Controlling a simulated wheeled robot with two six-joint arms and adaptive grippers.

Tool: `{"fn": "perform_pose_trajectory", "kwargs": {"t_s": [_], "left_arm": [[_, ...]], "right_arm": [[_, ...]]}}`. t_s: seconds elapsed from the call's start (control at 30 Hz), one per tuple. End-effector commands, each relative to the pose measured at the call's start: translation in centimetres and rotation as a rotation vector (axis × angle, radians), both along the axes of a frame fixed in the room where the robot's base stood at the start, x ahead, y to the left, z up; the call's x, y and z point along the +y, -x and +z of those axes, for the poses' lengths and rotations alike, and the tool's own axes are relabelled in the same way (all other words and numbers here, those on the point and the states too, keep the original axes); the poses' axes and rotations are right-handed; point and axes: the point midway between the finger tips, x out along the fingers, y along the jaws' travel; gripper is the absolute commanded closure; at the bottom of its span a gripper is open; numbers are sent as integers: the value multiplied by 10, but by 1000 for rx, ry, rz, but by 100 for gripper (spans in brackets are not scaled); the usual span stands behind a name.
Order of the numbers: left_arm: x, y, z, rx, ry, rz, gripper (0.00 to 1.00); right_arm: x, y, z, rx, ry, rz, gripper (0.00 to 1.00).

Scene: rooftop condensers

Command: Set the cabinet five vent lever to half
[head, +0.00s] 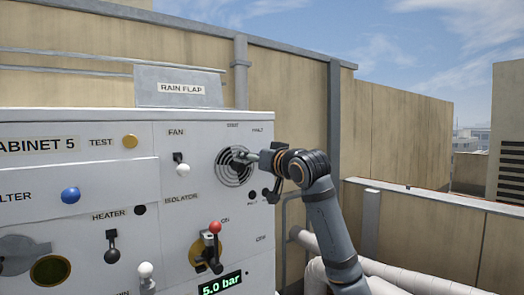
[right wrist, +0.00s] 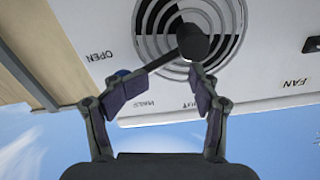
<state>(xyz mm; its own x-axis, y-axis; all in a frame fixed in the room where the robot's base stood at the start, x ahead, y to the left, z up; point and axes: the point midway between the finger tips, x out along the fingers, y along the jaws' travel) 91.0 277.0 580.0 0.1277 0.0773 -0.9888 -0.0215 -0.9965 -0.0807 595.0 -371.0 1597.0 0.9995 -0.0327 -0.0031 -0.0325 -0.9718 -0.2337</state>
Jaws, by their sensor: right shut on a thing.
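The round slotted vent (head: 237,167) is on the right part of the white cabinet 5 front. Its dark lever (right wrist: 165,58) shows in the right wrist view, running from the dark hub (right wrist: 193,42) to the lower left. It points between the OPEN and HALF marks. My right gripper (head: 256,160) is at the vent, shut on the lever; in the wrist view the lever's outer end is at the left finger, and the fingers (right wrist: 160,85) stand apart. The gripper partly hides the lever in the head view. My left gripper is not in view.
Near the vent are the fan switch (head: 181,163) and the red-topped isolator lever (head: 214,229), below and left of my arm. The heater lever (head: 112,248) and blue button (head: 70,195) are farther left. Pipes (head: 390,275) run low at the right.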

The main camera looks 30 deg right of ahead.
Motion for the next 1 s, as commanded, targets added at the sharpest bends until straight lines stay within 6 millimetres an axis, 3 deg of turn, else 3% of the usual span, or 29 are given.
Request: {"fn": "perform_pose_trajectory", "kwargs": {"t_s": [0.07, 0.37, 0.7, 0.73, 1.0], "left_arm": [[0, 1, 0, 1, 0, 0, 60], [0, 1, 0, 0, 1, 0, 60], [-1, 0, 0, 0, 1, 0, 60], [-1, 1, 0, 0, 1, 0, 60], [0, 0, 0, 0, 1, 0, 60]], "right_arm": [[1, 0, -1, 1, -2, 2, 57], [1, 0, 0, -1, -1, 2, 98], [0, 1, 0, 0, 0, 0, 100], [0, 1, 0, 0, 0, 0, 88], [0, 0, -1, 1, 0, -1, 51]]}}
